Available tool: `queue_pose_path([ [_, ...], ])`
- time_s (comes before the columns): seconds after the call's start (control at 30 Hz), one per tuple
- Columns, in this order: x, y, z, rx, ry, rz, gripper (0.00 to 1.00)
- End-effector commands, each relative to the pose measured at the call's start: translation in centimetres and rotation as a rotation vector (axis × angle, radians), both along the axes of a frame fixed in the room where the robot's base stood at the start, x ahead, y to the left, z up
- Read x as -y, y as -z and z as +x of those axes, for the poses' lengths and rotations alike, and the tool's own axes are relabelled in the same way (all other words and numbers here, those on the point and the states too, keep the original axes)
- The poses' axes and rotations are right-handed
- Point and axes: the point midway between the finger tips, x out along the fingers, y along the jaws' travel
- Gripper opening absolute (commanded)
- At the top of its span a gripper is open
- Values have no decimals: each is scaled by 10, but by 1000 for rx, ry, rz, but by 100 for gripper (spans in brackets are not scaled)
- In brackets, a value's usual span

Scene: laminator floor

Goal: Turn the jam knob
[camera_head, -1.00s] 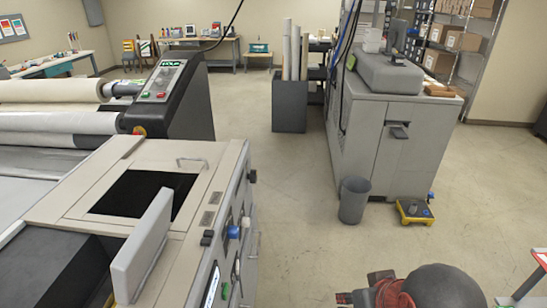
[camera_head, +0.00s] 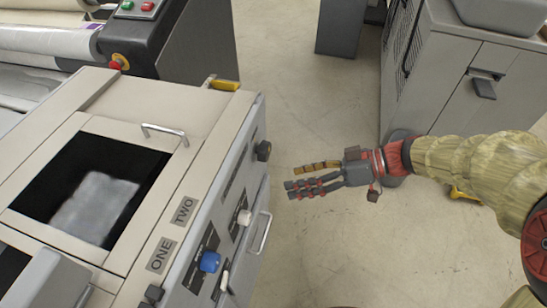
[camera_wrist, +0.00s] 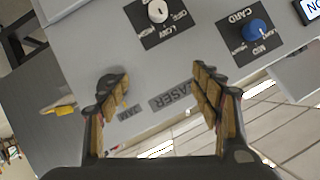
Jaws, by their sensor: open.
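The jam knob (camera_head: 264,150) is a dark round knob at the far end of the machine's side panel. In the wrist view the knob (camera_wrist: 110,80) shows beside an upside-down JAM label (camera_wrist: 128,113), partly covered by the left finger. My gripper (camera_head: 297,178) reaches in from the right, just right of and slightly below the knob in the head view. Its fingers point at the panel. In the wrist view my gripper (camera_wrist: 160,90) is open and empty, its fingers wide apart. I cannot tell whether the left finger touches the knob.
A white knob (camera_head: 244,217), a blue knob (camera_head: 209,261) and a metal handle (camera_head: 260,232) sit nearer on the same panel. A yellow piece (camera_head: 225,84) is at the machine's far corner.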

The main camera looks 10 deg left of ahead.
Motion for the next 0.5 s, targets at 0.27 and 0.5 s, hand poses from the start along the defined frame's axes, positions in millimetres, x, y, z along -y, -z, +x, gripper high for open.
queue_pose_path([
  [0.27, -14, 39, 76, 339, 50, 362, 64],
  [0.5, -15, 48, 98, 472, 98, 440, 64],
])
